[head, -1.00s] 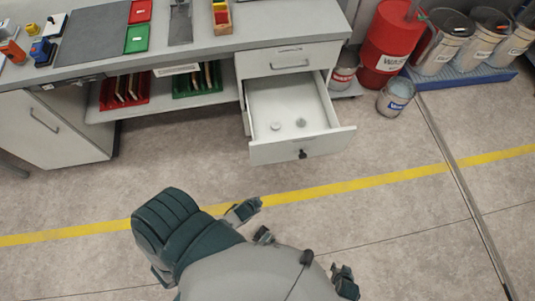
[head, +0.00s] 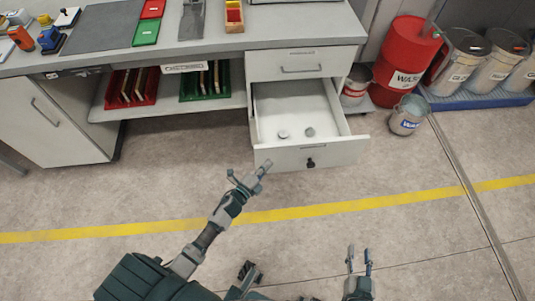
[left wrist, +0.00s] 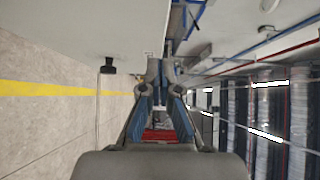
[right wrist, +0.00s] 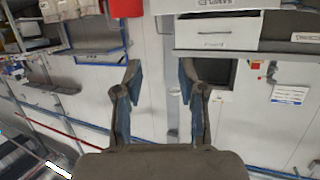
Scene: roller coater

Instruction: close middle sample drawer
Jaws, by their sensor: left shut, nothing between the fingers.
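My left gripper (head: 251,174) is just in front of the left end of the drawer front; contact cannot be told. In the left wrist view its fingers (left wrist: 162,68) come together with nothing between them, and a dark knob (left wrist: 108,66) shows on a pale face to the left. My right gripper (head: 359,257) is open and empty, lower right, apart from the drawer.
A shut upper drawer (head: 301,65) sits above the open one. A shelf with a red rack (head: 131,87) and a green rack (head: 205,81) is to its left. A bucket (head: 407,115) and a red drum (head: 402,60) stand to the right. The floor in front is clear.

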